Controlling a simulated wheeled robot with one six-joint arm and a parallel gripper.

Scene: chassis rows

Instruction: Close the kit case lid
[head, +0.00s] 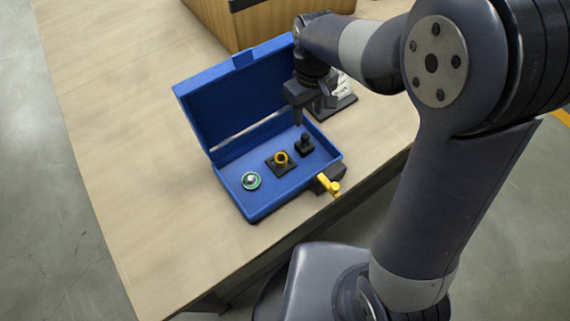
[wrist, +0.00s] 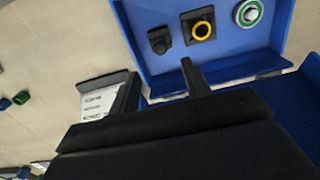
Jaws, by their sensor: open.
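The blue kit case (head: 231,197) lies on the table with its lid (head: 225,104) standing open, tilted up along the far side. Inside sit a green-rimmed round part (head: 251,181), a yellow ring (head: 281,158) on a black square plate, and a black knob (head: 304,146). My gripper (head: 312,113) is open and empty, fingers down, at the right end of the lid. In the wrist view one finger of my gripper (wrist: 158,85) overlaps the case's blue edge (wrist: 165,82); contact cannot be told. The arm hides part of the lid's right end.
A small stand with a white printed label (wrist: 97,104) is close beside my gripper. A wooden box (head: 270,22) stands behind the lid. A black block with a yellow lever (head: 330,186) is at the case's right front corner. The table to the left is clear.

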